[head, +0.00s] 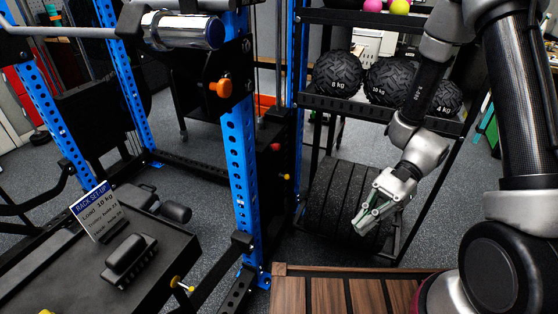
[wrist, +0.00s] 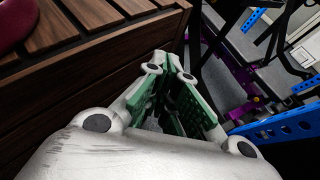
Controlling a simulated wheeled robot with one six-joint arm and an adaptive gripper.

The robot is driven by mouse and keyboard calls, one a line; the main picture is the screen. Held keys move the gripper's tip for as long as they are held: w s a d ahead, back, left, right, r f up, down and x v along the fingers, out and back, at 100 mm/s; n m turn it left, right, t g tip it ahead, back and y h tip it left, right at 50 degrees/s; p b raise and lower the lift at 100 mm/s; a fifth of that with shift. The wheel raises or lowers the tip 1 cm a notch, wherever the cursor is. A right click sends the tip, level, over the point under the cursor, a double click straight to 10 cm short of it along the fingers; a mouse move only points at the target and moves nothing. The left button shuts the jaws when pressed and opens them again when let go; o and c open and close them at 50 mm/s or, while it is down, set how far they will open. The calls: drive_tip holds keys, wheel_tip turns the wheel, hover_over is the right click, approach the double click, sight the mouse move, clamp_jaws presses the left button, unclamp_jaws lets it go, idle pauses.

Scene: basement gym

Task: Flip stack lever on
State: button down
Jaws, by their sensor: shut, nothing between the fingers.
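My gripper (head: 364,222) hangs at the right of the head view, pointing down and left in front of the black ball rack. In the wrist view my gripper (wrist: 170,65) shows its green-padded fingers shut and empty, touching no handle. No part is clearly marked as the stack lever. An orange knob (head: 221,88) sits on the blue rack post. Behind that post, a dark column carries a red knob (head: 275,147) and a yellow-tipped pin (head: 285,177). A yellow-ended handle (head: 181,283) sticks out low at the rack's front. My gripper is right of and apart from all of these.
A wooden slatted box (head: 330,291) stands below my gripper; its side is close in the wrist view (wrist: 80,75). A blue rack post (head: 240,150) stands to the left. Medicine balls (head: 337,73) fill the shelf behind. A sign (head: 97,212) stands on a black bench.

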sight(275, 147)
drive_tip(key=w+a+f+m+t+y, duration=0.7)
drive_tip(key=w+a+f+m+t, duration=0.45)
drive_tip(key=m, duration=0.65)
drive_tip(key=w+a+r+m+t, duration=0.1)
drive_tip(key=w+m+t, duration=0.4)
drive_tip(key=w, duration=0.5)
drive_tip(key=r+m, duration=0.1)
drive_tip(key=m, duration=0.1)
drive_tip(key=shift+w+a+m, duration=0.2)
drive_tip(key=shift+w+m, duration=0.1)
drive_tip(key=shift+w, duration=0.1)
drive_tip(key=shift+a, duration=0.1)
drive_tip(key=w+a+r, duration=0.2)
drive_tip(key=w+a, duration=0.5)
drive_tip(key=w, duration=0.1)
drive_tip(key=shift+a+r, duration=0.3)
drive_tip(key=shift+a, duration=0.1)
